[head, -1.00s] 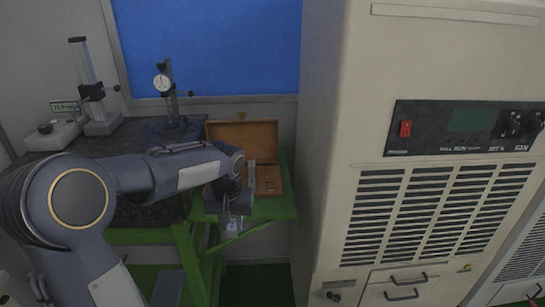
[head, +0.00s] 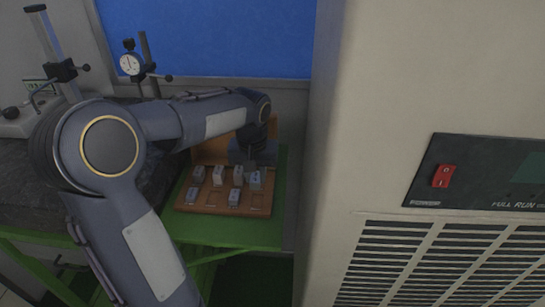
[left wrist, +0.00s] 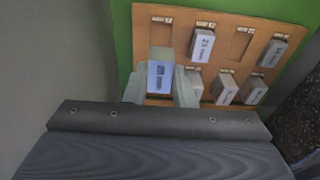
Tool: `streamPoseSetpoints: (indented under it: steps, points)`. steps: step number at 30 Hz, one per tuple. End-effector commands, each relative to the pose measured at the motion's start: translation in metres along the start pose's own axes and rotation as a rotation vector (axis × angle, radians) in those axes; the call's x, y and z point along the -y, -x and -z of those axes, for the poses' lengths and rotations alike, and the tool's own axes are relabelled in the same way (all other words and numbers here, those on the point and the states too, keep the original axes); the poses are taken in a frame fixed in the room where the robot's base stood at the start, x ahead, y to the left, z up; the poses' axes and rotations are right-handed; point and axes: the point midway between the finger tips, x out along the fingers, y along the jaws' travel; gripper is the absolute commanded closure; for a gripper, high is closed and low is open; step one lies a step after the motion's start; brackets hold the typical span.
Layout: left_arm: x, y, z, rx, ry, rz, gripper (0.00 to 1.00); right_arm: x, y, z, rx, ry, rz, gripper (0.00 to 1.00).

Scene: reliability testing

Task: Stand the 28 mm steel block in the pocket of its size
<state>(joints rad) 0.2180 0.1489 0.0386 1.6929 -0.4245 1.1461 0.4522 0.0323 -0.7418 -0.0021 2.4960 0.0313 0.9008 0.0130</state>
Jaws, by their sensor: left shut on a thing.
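The steel block (left wrist: 160,78) is labelled, apparently 28 mm, and sits between the pale fingers of my left gripper (left wrist: 160,92), which is shut on it. In the head view my left gripper (head: 254,164) is over the far right corner of the wooden case (head: 222,211), with the block (head: 257,181) below it. The case has two rows of pockets. An empty pocket (left wrist: 160,36) lies beside the held block in the near row. I cannot tell whether the block's foot is inside the far-right pocket or above it; the gripper hides it. My right gripper is not in view.
Other blocks stand in the case, including one marked 23 mm (left wrist: 203,43). Another near-row pocket (left wrist: 241,42) is empty. The case rests on a green stand (head: 235,236). A large cream cabinet (head: 390,100) stands close on the right; a dial gauge (head: 130,64) is behind left.

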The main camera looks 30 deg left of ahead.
Motion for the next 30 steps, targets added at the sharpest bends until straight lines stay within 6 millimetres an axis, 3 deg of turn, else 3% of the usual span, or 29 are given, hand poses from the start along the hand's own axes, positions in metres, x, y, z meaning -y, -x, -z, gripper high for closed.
streamPoseSetpoints:
  steps: [7,19,30]
  points:
    - [0.0,-0.011,-0.001,-0.001,0.0,0.0,1.0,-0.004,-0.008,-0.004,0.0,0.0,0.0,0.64]
    - [0.0,-0.052,-0.006,-0.001,-0.001,0.0,1.0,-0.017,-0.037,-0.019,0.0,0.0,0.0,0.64]
    - [0.0,-0.055,-0.007,-0.001,0.0,0.0,1.0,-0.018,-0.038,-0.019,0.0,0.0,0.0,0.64]
